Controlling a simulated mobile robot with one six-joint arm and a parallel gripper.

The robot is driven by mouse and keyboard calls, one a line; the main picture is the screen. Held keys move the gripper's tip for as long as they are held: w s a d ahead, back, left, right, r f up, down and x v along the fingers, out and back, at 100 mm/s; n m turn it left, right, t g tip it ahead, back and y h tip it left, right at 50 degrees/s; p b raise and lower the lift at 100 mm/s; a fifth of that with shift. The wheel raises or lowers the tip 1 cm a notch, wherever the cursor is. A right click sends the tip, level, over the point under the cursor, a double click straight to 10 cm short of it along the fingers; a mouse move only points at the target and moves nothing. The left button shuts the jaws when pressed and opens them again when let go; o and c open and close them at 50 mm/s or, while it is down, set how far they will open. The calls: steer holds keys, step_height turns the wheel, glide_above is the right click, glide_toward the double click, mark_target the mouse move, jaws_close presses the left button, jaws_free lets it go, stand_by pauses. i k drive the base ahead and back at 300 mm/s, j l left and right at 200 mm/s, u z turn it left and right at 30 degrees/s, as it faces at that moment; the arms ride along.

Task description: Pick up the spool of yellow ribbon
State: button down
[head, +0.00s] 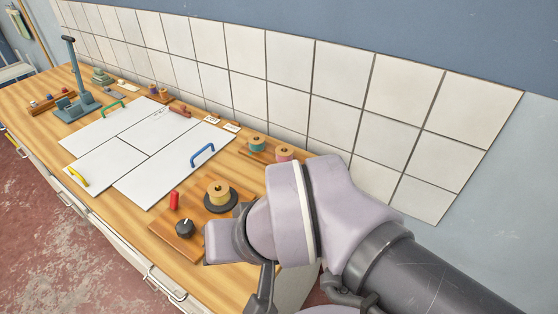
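A spool of yellow ribbon (218,188) stands upright on a dark round disc (232,207) on a small wooden board near the front right of the bench. My arm's wrist comes in from the right, just right of the spool and partly over the board. A dark grey part at my gripper (263,288) shows below the wrist, by the bench's front edge. Its fingertips are hidden or unclear, so I cannot tell whether it is open or holds anything. It appears apart from the spool.
The wooden board (172,243) also carries a black knob (184,227) and a red piece (174,200). White panels (150,150) with coloured handles lie left. A teal spool (257,145) and a pink spool (285,153) stand behind. A grey lever press (80,95) stands far left.

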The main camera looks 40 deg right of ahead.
mark_target(222, 197)
steer(key=i+l+u, duration=0.1)
steer(key=l+u, duration=0.25)
steer(key=l, duration=0.25)
steer(key=l+u, duration=0.4)
steer(key=l, duration=0.25)
